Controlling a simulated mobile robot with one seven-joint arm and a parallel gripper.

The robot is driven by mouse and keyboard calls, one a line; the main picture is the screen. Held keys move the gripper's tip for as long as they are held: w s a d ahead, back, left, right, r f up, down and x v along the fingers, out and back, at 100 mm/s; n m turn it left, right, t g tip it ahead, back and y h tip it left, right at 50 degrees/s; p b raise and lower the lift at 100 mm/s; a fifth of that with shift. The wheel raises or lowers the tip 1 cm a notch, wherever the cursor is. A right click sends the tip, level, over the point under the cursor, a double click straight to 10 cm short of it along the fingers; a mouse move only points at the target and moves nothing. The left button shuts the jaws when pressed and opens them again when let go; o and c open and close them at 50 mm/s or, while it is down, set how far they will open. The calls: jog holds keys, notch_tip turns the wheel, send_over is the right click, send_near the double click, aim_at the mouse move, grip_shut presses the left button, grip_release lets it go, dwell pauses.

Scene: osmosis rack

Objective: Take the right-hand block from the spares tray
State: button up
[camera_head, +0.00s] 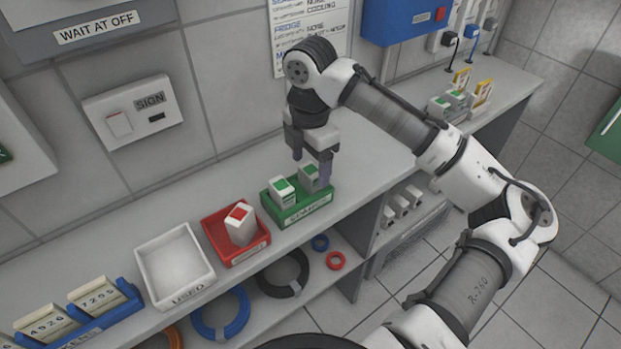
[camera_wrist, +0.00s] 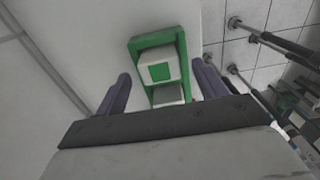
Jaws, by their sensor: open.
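The green spares tray (camera_head: 296,217) stands on the bench and holds two white blocks with green tops. The right-hand block (camera_head: 308,180) is partly hidden by my gripper (camera_head: 312,167), which points down over it with fingers apart. The left-hand block (camera_head: 282,191) sits beside it, clear of the fingers. In the wrist view, my gripper (camera_wrist: 160,72) is open, with a finger on either side of the right-hand block (camera_wrist: 158,72). The tray rim (camera_wrist: 183,42) also shows there. The other block (camera_wrist: 168,94) is partly cut off by the gripper body. Contact with the block is not clear.
A red tray (camera_head: 251,255) with a red-topped white block (camera_head: 240,224) stands left of the green tray. Further left are an empty white tray (camera_head: 176,265) and a blue card holder (camera_head: 100,322). The tiled wall rises behind.

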jog(key=shift+f, duration=1.35)
jog(key=c, duration=1.1)
jog(key=shift+r, duration=0.2)
